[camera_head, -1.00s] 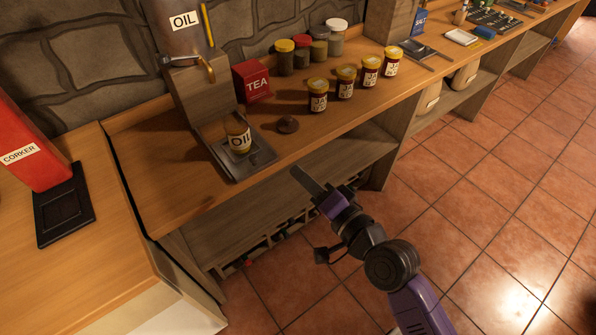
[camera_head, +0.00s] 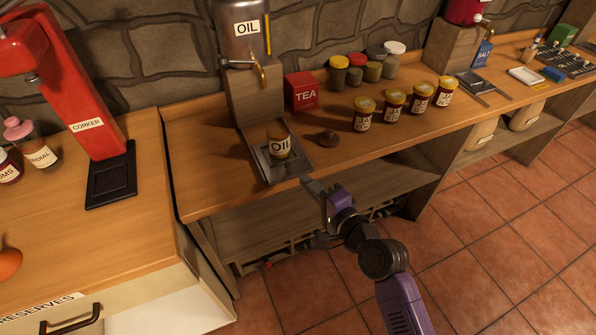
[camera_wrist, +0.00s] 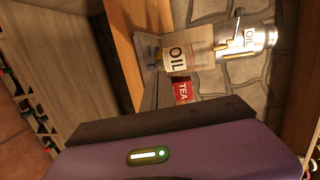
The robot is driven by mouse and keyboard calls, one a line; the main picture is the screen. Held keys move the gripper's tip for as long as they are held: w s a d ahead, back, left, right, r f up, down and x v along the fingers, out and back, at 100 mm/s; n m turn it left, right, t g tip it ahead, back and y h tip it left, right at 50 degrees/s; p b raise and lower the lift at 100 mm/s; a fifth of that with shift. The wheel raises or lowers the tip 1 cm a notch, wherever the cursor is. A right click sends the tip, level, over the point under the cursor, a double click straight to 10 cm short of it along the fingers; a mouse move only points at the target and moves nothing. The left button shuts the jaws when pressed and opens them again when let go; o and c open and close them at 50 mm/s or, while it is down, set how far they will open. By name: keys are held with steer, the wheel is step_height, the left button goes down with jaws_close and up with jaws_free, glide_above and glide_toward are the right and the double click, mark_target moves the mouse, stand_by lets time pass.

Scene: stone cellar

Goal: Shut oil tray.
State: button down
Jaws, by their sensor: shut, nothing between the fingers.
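The oil tray (camera_head: 262,163) is a dark flat metal tray at the foot of the oil dispenser (camera_head: 243,45). It sticks out from the stand towards the counter's front edge. A jar labelled OIL (camera_head: 280,142) stands upright on it, below the tap (camera_head: 262,76). My gripper (camera_head: 309,184) is shut and empty, just in front of the counter edge near the tray's front right corner; I cannot tell whether it touches the tray. In the wrist view the oil jar (camera_wrist: 175,54) and dispenser (camera_wrist: 250,38) appear sideways beyond my gripper.
A red tea box (camera_head: 301,92) and several jars stand behind and to the right. The red corker (camera_head: 80,95) is on the left counter. An open shelf (camera_head: 290,215) lies under the worktop.

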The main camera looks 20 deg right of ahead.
glide_toward(285, 152)
steer(key=shift+w+a+f, duration=0.75)
steer(key=shift+f, duration=0.1)
steer(key=shift+w, duration=0.1)
steer(key=x, duration=0.2)
steer(key=d+r+x, duration=0.1)
steer(key=x, duration=0.2)
steer(key=b+x, duration=0.1)
steer(key=x, duration=0.2)
steer(key=shift+w+d+r, duration=0.1)
steer(key=shift+w+r, duration=0.05)
steer(key=shift+w, duration=0.65)
steer(key=shift+w+r, duration=0.1)
steer(key=shift+r, duration=0.15)
